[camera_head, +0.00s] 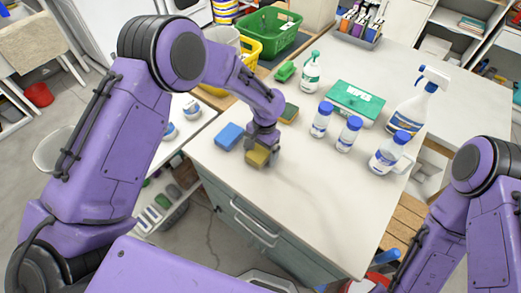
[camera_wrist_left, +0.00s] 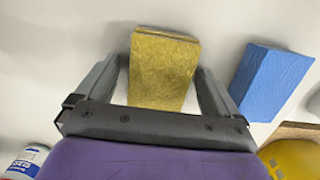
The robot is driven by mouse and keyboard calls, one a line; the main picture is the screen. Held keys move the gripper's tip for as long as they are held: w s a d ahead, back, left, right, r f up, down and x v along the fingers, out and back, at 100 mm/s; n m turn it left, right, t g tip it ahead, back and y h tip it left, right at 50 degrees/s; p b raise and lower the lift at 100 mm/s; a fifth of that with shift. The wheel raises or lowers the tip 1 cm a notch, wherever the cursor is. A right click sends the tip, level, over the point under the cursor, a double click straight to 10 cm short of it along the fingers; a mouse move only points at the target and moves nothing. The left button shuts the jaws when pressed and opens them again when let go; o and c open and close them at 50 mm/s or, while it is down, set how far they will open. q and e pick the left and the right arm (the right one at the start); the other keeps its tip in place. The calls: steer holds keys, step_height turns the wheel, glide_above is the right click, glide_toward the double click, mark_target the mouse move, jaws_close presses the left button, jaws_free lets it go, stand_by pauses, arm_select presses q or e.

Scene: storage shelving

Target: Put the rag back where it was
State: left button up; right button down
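No cloth that I can clearly tell as a rag shows. A yellow block-like piece (camera_head: 257,157), perhaps a sponge or folded cloth, is on the white countertop (camera_head: 305,200) near its left front edge. My left gripper (camera_head: 261,146) points down at it. In the left wrist view the yellow piece (camera_wrist_left: 163,70) lies between the two spread fingers, with narrow gaps seeming to show beside it. A blue block (camera_head: 229,136) lies just left of it in the head view. A green-and-yellow sponge (camera_head: 289,112) lies behind my gripper. My right gripper is out of the picture.
White bottles with blue caps (camera_head: 348,134), a green wipes box (camera_head: 355,101), a spray bottle (camera_head: 408,114) and a pump bottle (camera_head: 310,72) stand behind and right. Green (camera_head: 270,30) and yellow baskets are at the back. The counter's front middle is clear.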

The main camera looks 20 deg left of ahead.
arm_select(q)
steer(key=shift+r, duration=0.2)
steer(key=shift+w+r, duration=0.1)
steer(key=shift+r, duration=0.25)
step_height(320, 180, up, 11)
steer(key=w+b, duration=0.1)
steer(key=b, duration=0.1)
steer(key=shift+w+d+b, duration=0.25)
steer(key=shift+d+b, duration=0.05)
steer(key=shift+r, duration=0.1)
